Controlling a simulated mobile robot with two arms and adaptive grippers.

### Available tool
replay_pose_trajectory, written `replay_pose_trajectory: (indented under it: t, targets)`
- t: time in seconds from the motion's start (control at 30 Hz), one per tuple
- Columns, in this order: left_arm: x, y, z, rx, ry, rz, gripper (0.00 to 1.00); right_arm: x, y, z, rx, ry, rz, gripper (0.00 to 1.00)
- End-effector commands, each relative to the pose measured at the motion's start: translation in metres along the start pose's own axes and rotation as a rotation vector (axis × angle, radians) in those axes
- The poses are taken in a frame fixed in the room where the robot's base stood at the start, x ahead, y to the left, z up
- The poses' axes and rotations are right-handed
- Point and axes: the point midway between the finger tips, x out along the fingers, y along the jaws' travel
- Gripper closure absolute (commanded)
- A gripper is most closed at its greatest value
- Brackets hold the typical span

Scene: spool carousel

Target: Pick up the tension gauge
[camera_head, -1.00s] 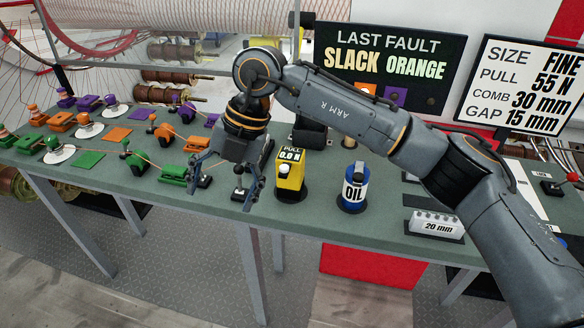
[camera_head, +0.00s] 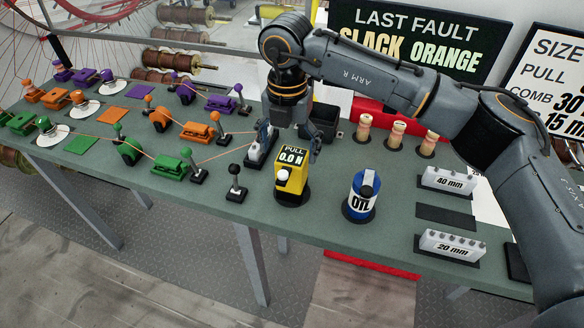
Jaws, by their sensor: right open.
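The tension gauge (camera_head: 291,180) is a yellow block with a black display reading "PULL 0.0 N". It stands upright on a dark round base on the green table (camera_head: 330,225). My right gripper (camera_head: 289,147) points down just above and behind the gauge, with its fingers spread to either side of the gauge's top. It is open and holds nothing. I cannot tell whether a finger touches the gauge. My left gripper is not in view.
A blue and white oil can (camera_head: 361,196) stands right of the gauge. A black-knobbed lever (camera_head: 235,183) stands to its left. A dark bin (camera_head: 324,121) is behind. Comb blocks (camera_head: 449,246) lie at right. Green, orange and purple fittings fill the left.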

Motion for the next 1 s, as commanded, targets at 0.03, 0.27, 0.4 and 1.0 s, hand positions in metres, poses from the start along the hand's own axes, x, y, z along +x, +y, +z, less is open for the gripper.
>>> replay_pose_trajectory:
  t: [0.03, 0.27, 0.4, 1.0]
  targets:
    - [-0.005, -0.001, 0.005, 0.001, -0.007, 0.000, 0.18, 0.007, 0.000, 0.000, 0.001, 0.004, -0.001, 0.17]
    - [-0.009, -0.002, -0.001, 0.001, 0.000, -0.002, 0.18, 0.026, 0.000, 0.001, 0.000, 0.001, 0.001, 0.17]
    - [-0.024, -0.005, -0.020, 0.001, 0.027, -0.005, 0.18, 0.039, -0.003, 0.004, 0.001, 0.004, -0.001, 0.17]
    - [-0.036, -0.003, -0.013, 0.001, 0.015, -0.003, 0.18, 0.077, -0.004, 0.007, -0.001, 0.000, 0.002, 0.33]
